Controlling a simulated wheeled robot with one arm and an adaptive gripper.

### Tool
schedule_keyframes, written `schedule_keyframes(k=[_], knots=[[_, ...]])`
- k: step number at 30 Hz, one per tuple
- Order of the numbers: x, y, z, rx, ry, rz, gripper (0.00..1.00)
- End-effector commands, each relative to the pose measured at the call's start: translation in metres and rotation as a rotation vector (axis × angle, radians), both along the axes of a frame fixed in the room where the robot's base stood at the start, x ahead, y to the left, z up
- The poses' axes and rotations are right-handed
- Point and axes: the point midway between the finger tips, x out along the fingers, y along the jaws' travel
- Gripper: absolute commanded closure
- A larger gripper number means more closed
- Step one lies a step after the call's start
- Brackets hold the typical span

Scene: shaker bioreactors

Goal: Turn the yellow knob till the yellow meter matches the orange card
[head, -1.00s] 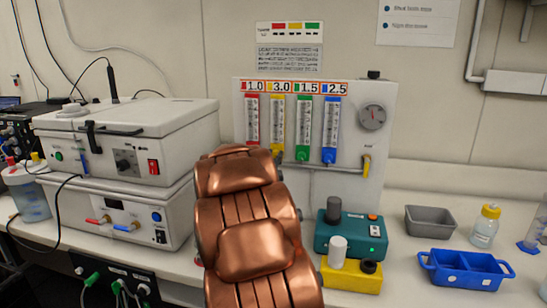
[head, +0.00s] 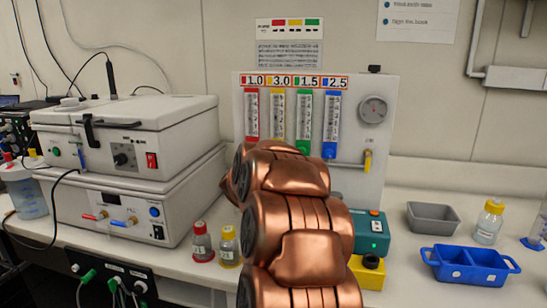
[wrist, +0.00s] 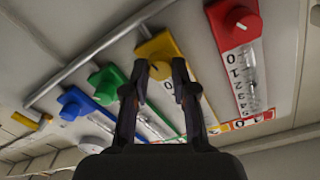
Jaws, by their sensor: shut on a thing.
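The meter panel (head: 355,180) stands upright at the back of the bench with red, yellow, green and blue meters. The yellow meter (head: 277,115) is second from left; its lower end and knob are hidden behind my arm in the head view. Above it, the orange-edged card (head: 281,82) reads 3.0. In the wrist view, the yellow knob (wrist: 160,71) sits between the fingertips of my gripper (wrist: 161,66), which is shut on it. The yellow meter's scale is partly hidden by a finger, and its float level is too small to read.
The red knob (wrist: 240,20) and green knob (wrist: 105,90) sit on either side of the yellow one. Two small bottles (head: 202,242) stand left of my arm. A teal device (head: 370,235), grey tray (head: 432,217) and blue rack (head: 468,265) are to the right.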

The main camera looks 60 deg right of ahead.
Motion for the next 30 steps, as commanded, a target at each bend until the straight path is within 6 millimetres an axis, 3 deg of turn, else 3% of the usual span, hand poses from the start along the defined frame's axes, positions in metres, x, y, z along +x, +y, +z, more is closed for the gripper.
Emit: schedule_keyframes(k=[18, 30], knots=[[-0.0006, 0.0, -0.0037, 0.198, -0.526, 0.001, 1.0], [-0.0025, -0.0016, -0.0014, 0.262, -0.711, -0.004, 1.0]])
